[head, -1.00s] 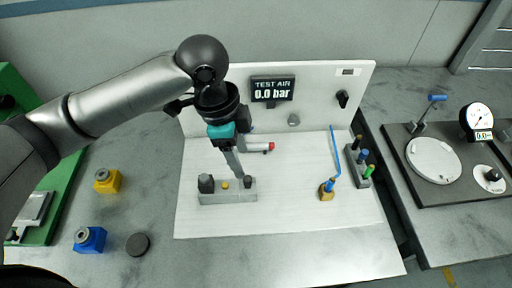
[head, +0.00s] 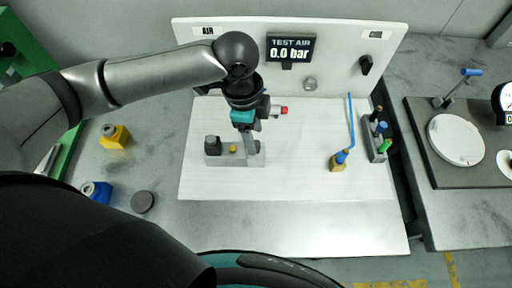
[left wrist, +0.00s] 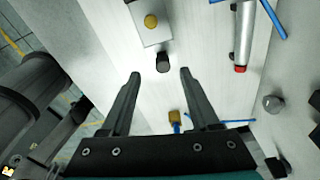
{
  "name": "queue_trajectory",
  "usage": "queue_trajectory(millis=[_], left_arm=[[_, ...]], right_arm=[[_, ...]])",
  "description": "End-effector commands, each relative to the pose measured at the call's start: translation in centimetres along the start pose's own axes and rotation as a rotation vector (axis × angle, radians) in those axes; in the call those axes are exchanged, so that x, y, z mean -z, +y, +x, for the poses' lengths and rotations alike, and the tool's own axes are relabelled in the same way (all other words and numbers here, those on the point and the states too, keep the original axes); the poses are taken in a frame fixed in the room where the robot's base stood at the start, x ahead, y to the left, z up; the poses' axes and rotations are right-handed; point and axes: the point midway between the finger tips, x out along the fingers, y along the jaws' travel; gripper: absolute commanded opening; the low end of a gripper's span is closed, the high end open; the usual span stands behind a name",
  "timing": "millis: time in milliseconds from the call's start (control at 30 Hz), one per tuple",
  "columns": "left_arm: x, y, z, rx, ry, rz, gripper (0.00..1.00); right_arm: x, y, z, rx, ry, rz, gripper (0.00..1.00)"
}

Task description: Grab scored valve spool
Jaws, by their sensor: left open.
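No part is clearly marked as the scored valve spool, and I see no score marks. A grey block (head: 222,160) on the white board carries a dark square knob (head: 212,143), a small yellow piece (head: 233,149) and a dark stub at its right end. My left gripper (head: 252,160) points down at that right end and partly hides the stub. In the left wrist view, the dark stub (left wrist: 163,62) lies just ahead of and between the tips of my open left gripper (left wrist: 161,74); contact cannot be told. My right gripper is not in view.
A grey cylinder with a red tip (left wrist: 240,68) lies beside the block. A brass fitting (head: 338,160) with a blue hose and a rack (head: 374,140) of coloured pieces are at the right. Yellow (head: 115,137) and blue (head: 96,193) blocks and a dark disc (head: 143,202) are left.

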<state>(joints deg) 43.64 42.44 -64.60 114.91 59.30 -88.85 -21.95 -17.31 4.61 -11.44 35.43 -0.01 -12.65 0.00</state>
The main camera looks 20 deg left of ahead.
Motion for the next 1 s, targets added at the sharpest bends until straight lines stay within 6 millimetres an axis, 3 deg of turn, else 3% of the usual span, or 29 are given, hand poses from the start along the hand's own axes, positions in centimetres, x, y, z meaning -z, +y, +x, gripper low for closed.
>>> queue_trajectory(millis=[300,600,1000], left_arm=[[-0.2,-0.3,4.5,-0.003,-0.002,0.000,0.62],[-0.2,-0.4,4.8,-0.001,-0.001,0.000,0.62],[-0.2,-0.4,4.8,-0.001,-0.001,0.000,0.17]], right_arm=[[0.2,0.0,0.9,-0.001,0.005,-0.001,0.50],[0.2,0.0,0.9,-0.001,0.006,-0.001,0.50],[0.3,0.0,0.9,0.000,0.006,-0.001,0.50]])
